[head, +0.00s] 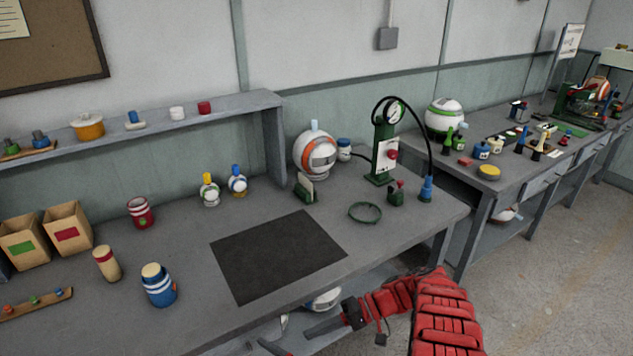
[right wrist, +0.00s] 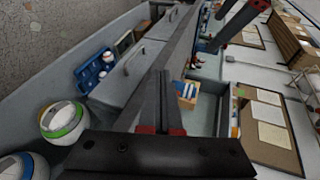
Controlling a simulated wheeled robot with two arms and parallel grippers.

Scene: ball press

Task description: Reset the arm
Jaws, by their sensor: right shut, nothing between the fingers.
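My right arm (head: 440,310) is red and reaches in from the lower right in the head view. Its gripper (head: 312,331) points left, beyond the workbench's front edge and lower than its top. In the right wrist view the right gripper's dark fingers (right wrist: 164,88) are together with nothing between them. A dark red-tipped part, perhaps of my left arm, shows at the top of that view. A dark tip also shows at the bottom edge of the head view. Whether either is the left gripper, and how its jaws stand, is unclear.
The grey workbench (head: 365,275) bears a black mat (head: 278,255), a green press with a gauge (head: 385,150), a green ring (head: 365,212), a white-orange ball (head: 314,150) and several jars. A second bench (head: 500,185) stands right. Open floor (head: 560,290) lies right of my arm.

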